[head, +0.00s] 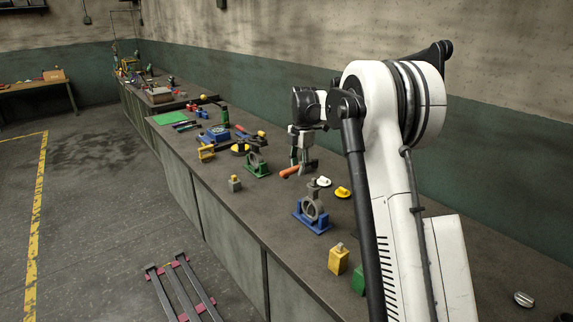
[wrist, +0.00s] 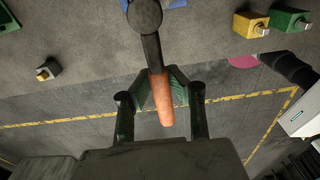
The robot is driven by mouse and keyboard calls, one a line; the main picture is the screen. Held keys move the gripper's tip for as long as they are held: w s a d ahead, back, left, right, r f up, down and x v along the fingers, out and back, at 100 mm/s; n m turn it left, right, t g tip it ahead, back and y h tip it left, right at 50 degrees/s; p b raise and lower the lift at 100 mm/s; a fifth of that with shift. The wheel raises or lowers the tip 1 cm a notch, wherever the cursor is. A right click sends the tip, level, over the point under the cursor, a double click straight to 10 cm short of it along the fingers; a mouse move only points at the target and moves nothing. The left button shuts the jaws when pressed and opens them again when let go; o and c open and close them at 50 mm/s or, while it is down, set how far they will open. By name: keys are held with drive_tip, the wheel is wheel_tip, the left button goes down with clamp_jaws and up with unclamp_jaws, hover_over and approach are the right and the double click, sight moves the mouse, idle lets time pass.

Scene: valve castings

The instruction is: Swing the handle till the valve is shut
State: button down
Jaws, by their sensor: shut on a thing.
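The valve casting (head: 312,206) is a grey ring body on a blue base (head: 318,226), standing on the bench right of centre in the head view. Its handle has an orange grip (head: 290,171), which points left there. In the wrist view the orange grip (wrist: 164,103) hangs from a grey lever (wrist: 153,52) that runs up to a round hub (wrist: 145,14). My gripper (head: 303,165) is above and behind the valve, shut on the orange grip. Its two green-padded fingers (wrist: 163,86) flank the grip. The valve's bore is too small to judge its opening.
A green-based valve (head: 257,168) and a grey block (head: 235,183) stand to the left. A yellow block (head: 338,260) and a green block (head: 358,281) stand nearer. The bench's front edge is close to the valve.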

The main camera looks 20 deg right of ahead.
drive_tip(key=shift+d, duration=0.2)
drive_tip(key=shift+f, duration=0.1)
drive_tip(key=shift+f+b, duration=1.5)
drive_tip(key=shift+f, duration=0.5)
drive_tip(key=shift+f, duration=0.15)
drive_tip(key=shift+f+b, duration=0.4)
drive_tip(key=shift+b, duration=0.05)
drive_tip(key=shift+f, duration=0.15)
drive_tip(key=shift+f+b, duration=0.6)
drive_tip(key=shift+f, duration=0.15)
